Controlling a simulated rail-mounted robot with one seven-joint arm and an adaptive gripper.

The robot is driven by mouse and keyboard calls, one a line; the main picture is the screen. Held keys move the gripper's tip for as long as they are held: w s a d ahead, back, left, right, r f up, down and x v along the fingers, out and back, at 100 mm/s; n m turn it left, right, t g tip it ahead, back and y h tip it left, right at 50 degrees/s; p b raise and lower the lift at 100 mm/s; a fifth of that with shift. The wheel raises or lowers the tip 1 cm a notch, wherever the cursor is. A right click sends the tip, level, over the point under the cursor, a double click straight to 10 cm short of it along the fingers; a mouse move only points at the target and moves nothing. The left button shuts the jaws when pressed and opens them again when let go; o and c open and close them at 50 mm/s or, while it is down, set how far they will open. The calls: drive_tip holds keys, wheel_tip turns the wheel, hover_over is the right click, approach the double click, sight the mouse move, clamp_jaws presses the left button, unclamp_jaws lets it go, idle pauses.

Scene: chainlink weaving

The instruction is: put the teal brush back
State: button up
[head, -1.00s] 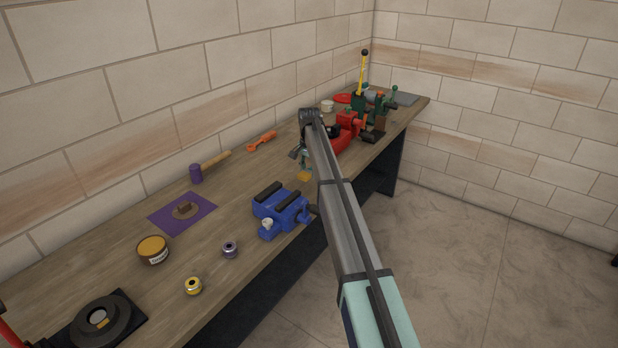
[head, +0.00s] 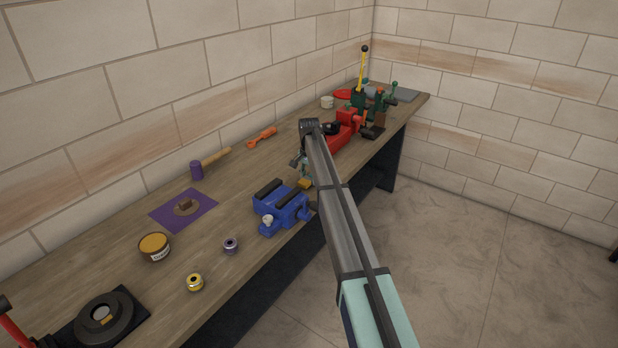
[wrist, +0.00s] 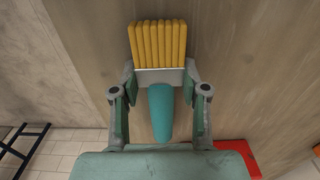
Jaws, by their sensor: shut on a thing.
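The teal brush (wrist: 161,112) has a teal handle, a grey band and yellow bristles. In the wrist view my gripper (wrist: 160,78) is shut on it, one finger on each side of the grey band. The bristles point away from my palm, with the bench's wooden top beyond them. In the head view my gripper (head: 300,164) is over the front part of the bench, just behind the blue vise. The yellow bristles (head: 304,184) show below it, and my arm hides part of this area. I cannot tell whether the bristles touch the bench.
The blue vise (head: 281,207) stands close in front of my gripper. A red tool (head: 345,138) is just beyond it. An orange wrench (head: 262,137), a purple mallet (head: 197,170) and a purple mat (head: 165,214) lie to the left. Bare bench top (head: 240,170) shows between them.

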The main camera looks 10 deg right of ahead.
drive_tip(key=shift+f, duration=0.2)
drive_tip(key=o, duration=1.2)
drive_tip(key=shift+c, duration=0.2)
drive_tip(key=shift+r, duration=0.15)
